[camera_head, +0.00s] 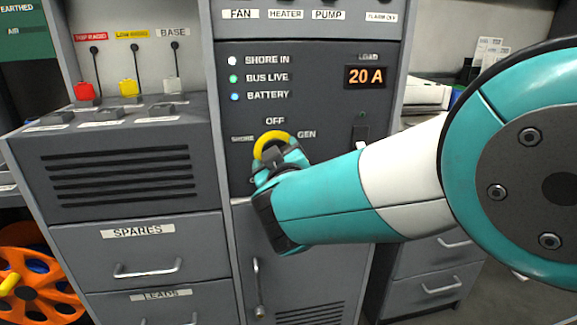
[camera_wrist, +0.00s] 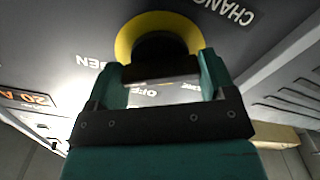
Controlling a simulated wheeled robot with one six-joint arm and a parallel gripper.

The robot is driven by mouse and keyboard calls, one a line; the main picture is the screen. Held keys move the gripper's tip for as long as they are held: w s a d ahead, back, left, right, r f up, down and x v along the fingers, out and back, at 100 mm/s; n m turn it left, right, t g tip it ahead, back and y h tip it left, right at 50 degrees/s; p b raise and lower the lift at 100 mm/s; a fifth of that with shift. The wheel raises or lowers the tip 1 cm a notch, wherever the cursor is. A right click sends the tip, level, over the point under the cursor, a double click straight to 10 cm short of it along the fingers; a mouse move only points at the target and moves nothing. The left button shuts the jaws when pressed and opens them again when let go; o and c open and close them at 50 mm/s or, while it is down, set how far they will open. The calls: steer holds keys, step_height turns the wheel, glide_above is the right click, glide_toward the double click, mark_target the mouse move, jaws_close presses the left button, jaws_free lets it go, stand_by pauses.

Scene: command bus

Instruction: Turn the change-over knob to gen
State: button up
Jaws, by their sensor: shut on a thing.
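The change-over knob is on the dark panel, with a yellow ring (camera_head: 271,139) around it; the ring also shows in the wrist view (camera_wrist: 126,37), with a dark knob body (camera_wrist: 160,45) inside it. SHORE (camera_head: 242,139) is printed left of the knob, OFF (camera_head: 275,121) above it and GEN (camera_head: 307,134) to its right. My gripper (camera_head: 277,156) is shut on the knob, and in the wrist view its two teal fingers (camera_wrist: 160,72) stand on either side of the dark body. My gripper hides much of the knob, so I cannot tell which label it points at.
Above the knob are three lit lamps (camera_head: 233,78) and a load display (camera_head: 366,77) reading 20 A. A small switch (camera_head: 361,131) sits to the right, behind my arm. Below is a cabinet door with a vertical handle (camera_head: 257,283). Drawers (camera_head: 137,250) stand at left.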

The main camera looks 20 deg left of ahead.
steer(key=shift+f, duration=0.1)
stand_by(0.3)
steer(key=o, duration=0.9)
steer(key=b+v, duration=1.1)
steer(key=v, duration=0.6)
steer(key=shift+s+b, duration=0.25)
steer(key=shift+b, duration=0.05)
steer(key=shift+w+d, duration=0.1)
